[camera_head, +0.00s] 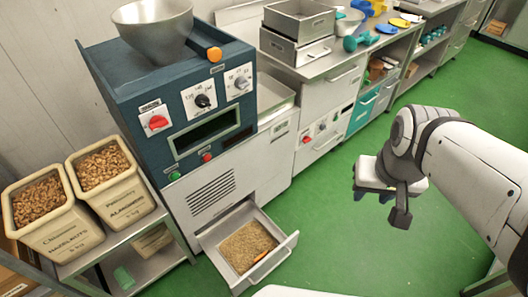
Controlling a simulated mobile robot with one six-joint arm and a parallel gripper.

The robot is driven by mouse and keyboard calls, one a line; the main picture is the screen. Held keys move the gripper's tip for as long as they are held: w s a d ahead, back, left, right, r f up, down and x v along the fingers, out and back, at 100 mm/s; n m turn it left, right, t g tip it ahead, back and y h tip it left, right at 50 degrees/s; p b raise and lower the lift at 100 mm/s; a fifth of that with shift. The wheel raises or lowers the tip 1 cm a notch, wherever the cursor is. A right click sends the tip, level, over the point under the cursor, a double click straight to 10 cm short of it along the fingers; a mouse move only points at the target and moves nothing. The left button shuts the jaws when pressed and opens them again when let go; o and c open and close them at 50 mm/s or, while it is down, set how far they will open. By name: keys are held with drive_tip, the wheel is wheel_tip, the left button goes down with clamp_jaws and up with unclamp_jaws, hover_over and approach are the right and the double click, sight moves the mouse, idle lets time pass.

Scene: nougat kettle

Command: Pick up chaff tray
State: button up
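The chaff tray (289,247) is a light grey metal drawer-like tray, pulled out low at the front of the blue and grey machine. It holds a bed of brown chaff (240,250), with a small orange piece (260,257) lying at its front right. My gripper (373,196) hangs above the green floor, to the right of the tray and apart from it. Its two dark blue fingertips show apart, with nothing seen between them. Most of the fingers are hidden behind the gripper body.
The machine (225,130) carries a metal bowl (155,28) on top. Bins of hazelnuts (55,235) and almonds (122,203) stand on a shelf at left. Grey metal trays (298,50) sit on the back counter. A white surface edges the bottom. Green floor right of the tray is clear.

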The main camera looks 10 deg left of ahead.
sight(259, 257)
drive_tip(key=shift+s+r, duration=0.1)
